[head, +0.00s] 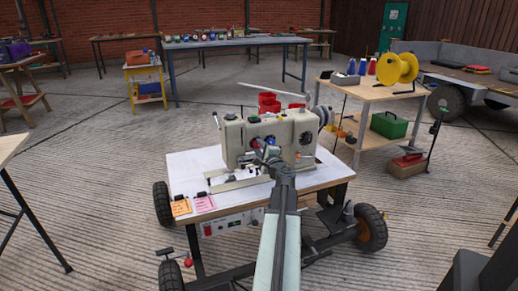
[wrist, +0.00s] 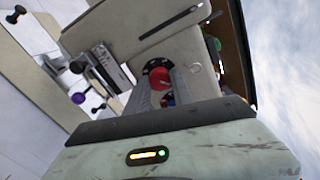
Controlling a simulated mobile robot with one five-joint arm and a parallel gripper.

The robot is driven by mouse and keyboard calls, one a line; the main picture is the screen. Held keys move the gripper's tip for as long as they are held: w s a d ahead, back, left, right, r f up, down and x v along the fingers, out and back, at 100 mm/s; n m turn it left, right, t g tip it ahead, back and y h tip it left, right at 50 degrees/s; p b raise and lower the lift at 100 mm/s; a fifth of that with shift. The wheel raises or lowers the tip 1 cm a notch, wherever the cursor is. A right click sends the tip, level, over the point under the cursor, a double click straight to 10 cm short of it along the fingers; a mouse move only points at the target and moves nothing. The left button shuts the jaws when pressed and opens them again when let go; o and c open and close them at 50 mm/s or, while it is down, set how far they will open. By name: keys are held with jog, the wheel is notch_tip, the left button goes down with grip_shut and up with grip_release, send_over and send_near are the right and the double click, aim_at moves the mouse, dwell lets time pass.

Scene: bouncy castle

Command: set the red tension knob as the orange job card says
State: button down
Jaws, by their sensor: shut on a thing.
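The cream sewing machine (head: 240,140) stands on a wheeled table, its front facing me. My gripper (head: 268,156) reaches up to the machine's front. In the wrist view its two grey fingers (wrist: 162,88) are closed around a round red knob (wrist: 159,78), which has a dark dial plate behind it. The knob's pointer and scale are too small to read. The orange job card (head: 181,207) lies at the table's front left corner, beside a pink card (head: 204,203). The writing on both is too small to read.
A wooden bench (head: 375,92) with a yellow spool (head: 398,68) stands right behind the machine. Concrete floor is open at the left.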

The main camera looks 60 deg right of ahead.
dwell(0.4)
jog(key=c, duration=1.1)
grip_release()
jog(key=shift+s, duration=0.1)
jog(key=v, duration=0.7)
jog(key=shift+s+a, duration=0.25)
jog(key=shift+a, duration=0.05)
